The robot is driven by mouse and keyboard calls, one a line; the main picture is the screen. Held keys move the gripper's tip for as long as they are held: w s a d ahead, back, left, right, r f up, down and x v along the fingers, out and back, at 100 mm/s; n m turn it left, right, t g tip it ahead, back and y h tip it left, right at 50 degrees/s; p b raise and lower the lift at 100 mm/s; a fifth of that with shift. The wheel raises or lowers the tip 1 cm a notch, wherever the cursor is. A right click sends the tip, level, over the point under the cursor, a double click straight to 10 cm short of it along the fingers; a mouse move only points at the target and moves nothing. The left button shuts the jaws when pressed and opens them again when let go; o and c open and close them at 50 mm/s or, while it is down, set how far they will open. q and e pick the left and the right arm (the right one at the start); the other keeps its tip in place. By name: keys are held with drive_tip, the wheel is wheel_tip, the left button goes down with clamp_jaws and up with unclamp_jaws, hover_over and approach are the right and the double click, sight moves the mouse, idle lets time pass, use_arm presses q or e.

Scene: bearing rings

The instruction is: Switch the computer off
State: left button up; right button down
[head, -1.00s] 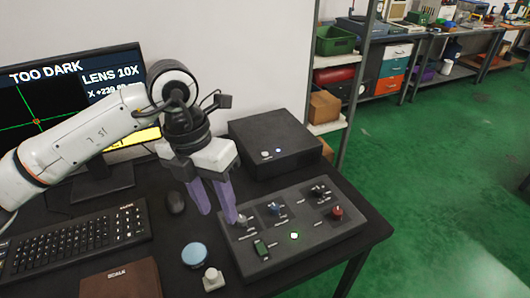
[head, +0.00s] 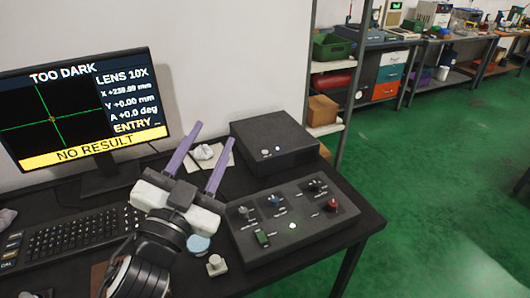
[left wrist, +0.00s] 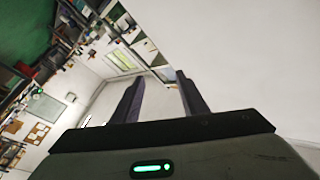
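The computer is a dark box (head: 275,143) at the back of the desk, with a small round button (head: 265,154) and a lit white-blue light beside it on its front. My left gripper (head: 203,146) is open and empty, left of the box and above the desk, its two purple fingers spread and pointing away from me. In the left wrist view the fingers (left wrist: 157,88) also stand apart with nothing between them. The monitor (head: 85,112) is lit and reads "TOO DARK" and "NO RESULT". My right gripper is not in view.
A control panel (head: 315,225) with knobs, a green switch and a lit button stands in front of the box. A keyboard (head: 75,232) lies at left. A blue disc (head: 198,244) and a small grey block (head: 216,265) sit by the panel.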

use_arm(q)
drive_tip(key=s+a+f+n+g+y, duration=0.2)
drive_tip(key=a+f+n+g+y, duration=0.3)
drive_tip(key=f, duration=0.6)
drive_tip(key=s+a+f+n+g+b, duration=0.1)
drive_tip(key=s+a+f+g, duration=0.2)
drive_tip(key=s+f, duration=0.55)
drive_tip(key=s+a+f+g+b, duration=0.1)
drive_tip(key=s+a+f+g, duration=0.3)
drive_tip(key=f, duration=0.7)
drive_tip(key=s+d+f+b, duration=0.2)
drive_tip(key=f, duration=0.5)
drive_tip(key=s+d+f+h+b, duration=0.1)
drive_tip(key=s+d+f+b, duration=0.1)
drive_tip(key=f, duration=0.5)
drive_tip(key=s+d+f+h+b, duration=0.1)
drive_tip(key=s+d+f+b, duration=0.1)
drive_tip(key=f, duration=0.5)
drive_tip(key=shift+s+n+t+b, duration=0.3)
drive_tip(key=shift+s+n+b, duration=0.1)
drive_tip(key=shift+s+b, duration=0.5)
drive_tip(key=shift+d, duration=0.1)
